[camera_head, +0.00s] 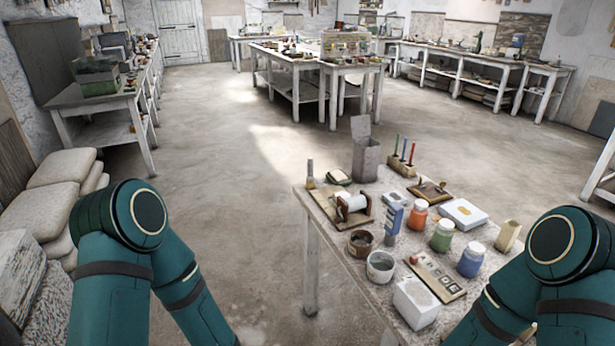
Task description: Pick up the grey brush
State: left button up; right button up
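A small upright brush-like item (310,174), greyish above and yellowish at its base, stands at the far left corner of the near table (335,255). It may be the grey brush, but it is too small to be sure. No other clear grey brush shows. My two teal arms come in at the lower left and lower right, with their elbows raised. Both arms run down out of the bottom of the picture, so neither gripper shows.
The near table holds a wire spool (352,205), a grey box (366,158), orange (417,217), green (442,236) and blue jars (471,260), a white block (417,301) and tins. Stacked sacks (62,185) lie at left. The floor (215,180) left of the table is clear.

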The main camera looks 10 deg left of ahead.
aim_at(310, 186)
jog(key=i+j, duration=1.05)
jog(key=j, duration=0.25)
jog(key=i+j, duration=1.05)
jog(key=j, duration=0.2)
jog(key=j+z, duration=0.1)
jog(key=z, duration=0.3)
jog(key=i+j+z, duration=0.1)
jog(key=z, duration=0.35)
jog(key=j+z, duration=0.15)
jog(key=z, duration=0.25)
jog(key=i, duration=0.05)
